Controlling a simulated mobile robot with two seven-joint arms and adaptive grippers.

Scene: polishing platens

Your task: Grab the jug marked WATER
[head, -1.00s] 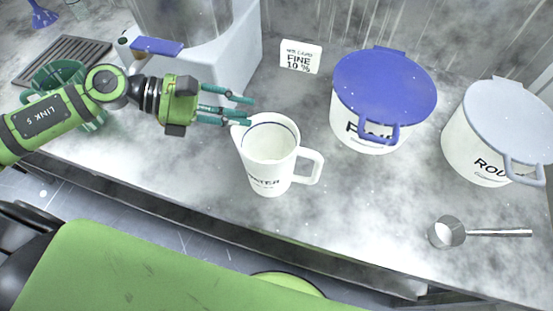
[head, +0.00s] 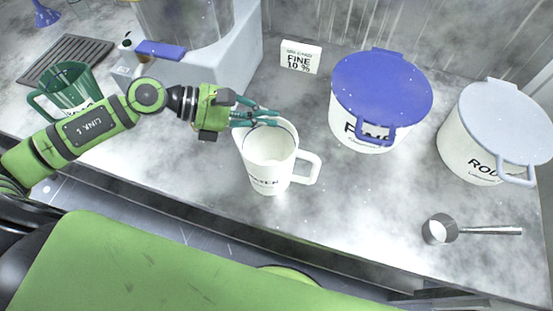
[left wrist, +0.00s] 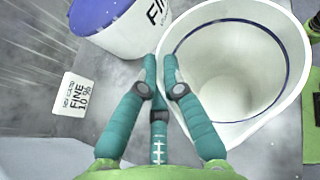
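The white WATER jug (head: 268,165) stands upright on the grey counter, its handle to the right and a blue line inside its rim. My left gripper (head: 276,118) is at the jug's far rim in the head view. In the left wrist view the fingers (left wrist: 160,62) nearly meet, with the rim of the jug (left wrist: 240,75) between their tips, one finger outside and one inside. They look shut on the jug's wall, though the exact contact is hard to see. My right gripper is in neither view.
A blue-lidded tub (head: 382,85) and a grey-lidded tub (head: 495,125) stand to the right. A FINE 10 % card (head: 300,57) stands behind the jug. A metal scoop (head: 440,229) lies at front right. A green jug (head: 67,85) stands at left.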

